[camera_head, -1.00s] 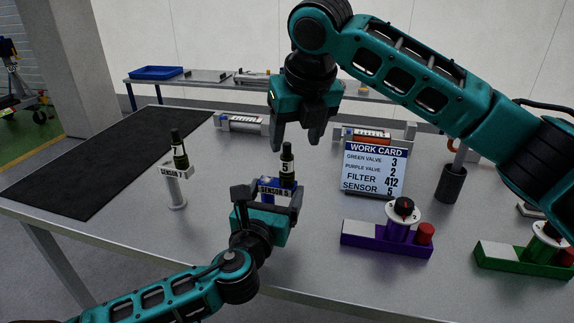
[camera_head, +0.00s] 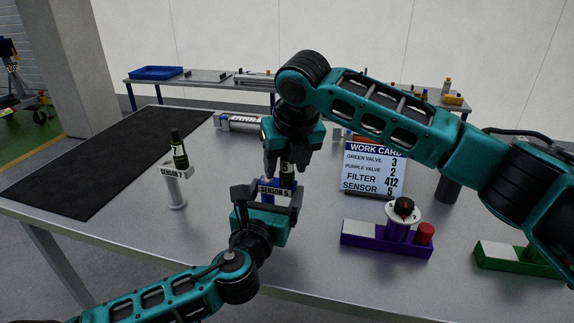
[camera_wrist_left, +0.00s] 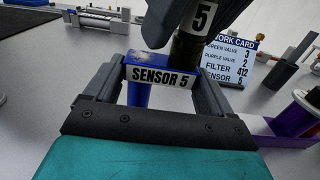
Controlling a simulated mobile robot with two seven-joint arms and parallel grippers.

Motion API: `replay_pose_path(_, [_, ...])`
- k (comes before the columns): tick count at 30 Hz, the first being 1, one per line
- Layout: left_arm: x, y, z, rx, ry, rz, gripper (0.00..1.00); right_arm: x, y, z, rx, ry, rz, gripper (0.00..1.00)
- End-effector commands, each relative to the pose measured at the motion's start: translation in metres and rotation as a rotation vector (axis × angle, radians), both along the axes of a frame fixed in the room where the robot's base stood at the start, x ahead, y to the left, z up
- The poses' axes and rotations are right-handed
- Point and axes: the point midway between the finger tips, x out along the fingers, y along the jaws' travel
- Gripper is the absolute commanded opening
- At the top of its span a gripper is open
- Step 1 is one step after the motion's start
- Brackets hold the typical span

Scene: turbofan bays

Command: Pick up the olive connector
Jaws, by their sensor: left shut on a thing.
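The olive connector (camera_head: 286,168), a dark upright cylinder labelled 5, stands at the SENSOR 5 stand (camera_head: 276,190). The blue stand shows in the left wrist view (camera_wrist_left: 138,95), with the connector (camera_wrist_left: 188,47) behind its label plate. My left gripper (camera_head: 268,191) is shut on the stand, its fingers on both sides. My right gripper (camera_head: 287,168) comes down from above, with its fingers open on either side of the connector. Its fingers hide part of the connector, and contact cannot be seen.
A similar dark connector (camera_head: 179,148) stands on the SENSOR 7 stand (camera_head: 175,188) to the left. The work card (camera_head: 374,170) stands close right of my right gripper. A purple valve block (camera_head: 385,240) and green block (camera_head: 515,259) are at the right. A black mat (camera_head: 95,165) lies left.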

Motion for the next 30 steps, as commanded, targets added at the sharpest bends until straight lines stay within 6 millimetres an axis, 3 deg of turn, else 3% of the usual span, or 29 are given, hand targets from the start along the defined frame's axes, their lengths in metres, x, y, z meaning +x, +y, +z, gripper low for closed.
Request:
replay_pose_path(17, [0.000,0.000,-0.001,0.001,0.002,0.000,0.46,0.000,0.000,0.000,0.000,0.000,-0.001,0.00])
replay_pose_path(25, [0.000,0.000,-0.001,0.001,0.002,0.000,0.46,0.000,0.000,0.005,0.001,-0.002,-0.001,0.00])
replay_pose_path(30, [0.000,0.000,-0.001,0.001,0.002,0.001,0.46,0.000,0.000,0.030,0.003,-0.004,-0.001,0.00])
